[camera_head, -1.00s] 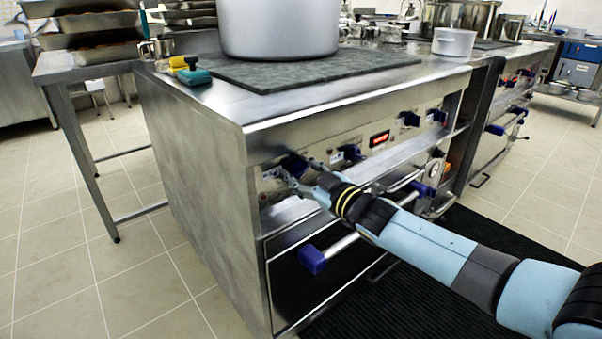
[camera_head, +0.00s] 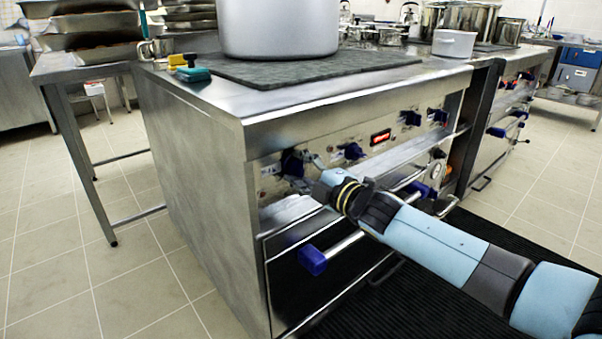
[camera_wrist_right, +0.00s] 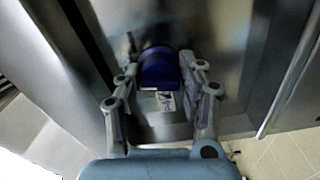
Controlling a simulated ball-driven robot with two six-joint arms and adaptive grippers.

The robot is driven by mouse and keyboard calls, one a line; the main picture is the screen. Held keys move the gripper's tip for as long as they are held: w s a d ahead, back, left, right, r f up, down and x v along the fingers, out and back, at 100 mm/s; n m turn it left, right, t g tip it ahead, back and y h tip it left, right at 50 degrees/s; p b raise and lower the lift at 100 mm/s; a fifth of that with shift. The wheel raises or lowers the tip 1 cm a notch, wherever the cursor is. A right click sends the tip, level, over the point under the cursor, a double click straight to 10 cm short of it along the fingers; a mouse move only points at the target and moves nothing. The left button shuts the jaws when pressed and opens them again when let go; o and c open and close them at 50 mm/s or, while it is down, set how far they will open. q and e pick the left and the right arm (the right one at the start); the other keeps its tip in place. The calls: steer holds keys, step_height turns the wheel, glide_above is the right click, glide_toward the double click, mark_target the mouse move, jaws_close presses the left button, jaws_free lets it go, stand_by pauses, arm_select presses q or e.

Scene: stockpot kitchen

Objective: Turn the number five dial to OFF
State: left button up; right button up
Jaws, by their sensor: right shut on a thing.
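A blue dial (camera_head: 291,163) sits at the left end of the stove's steel front panel; its number cannot be read. My right gripper (camera_head: 303,168) reaches it from the right and is shut on it. In the right wrist view the dial (camera_wrist_right: 158,70) lies between the two fingers of my right gripper (camera_wrist_right: 162,80), with a small label plate below it. The fingers and wrist partly hide the dial and its markings in the head view. My left gripper is not in view.
More blue dials line the panel, one (camera_head: 351,152) just right of the gripped one. A lit red display (camera_head: 380,137) sits further right. A blue-ended oven handle (camera_head: 313,259) juts out below. A large pot (camera_head: 280,28) stands on top.

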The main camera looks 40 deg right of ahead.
steer(key=shift+s+f+n+b, duration=0.15)
steer(key=shift+n+b, duration=0.15)
steer(key=shift+n, duration=0.5)
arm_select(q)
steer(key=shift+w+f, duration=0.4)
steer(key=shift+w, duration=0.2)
arm_select(e)
steer(key=shift+n, duration=0.3)
steer(key=o, duration=0.9)
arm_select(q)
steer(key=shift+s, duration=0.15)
arm_select(e)
steer(key=shift+o, duration=1)
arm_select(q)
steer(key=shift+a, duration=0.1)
arm_select(e)
steer(key=s, duration=1.1)
steer(key=shift+s+d, duration=0.4)
steer(key=shift+d, duration=0.05)
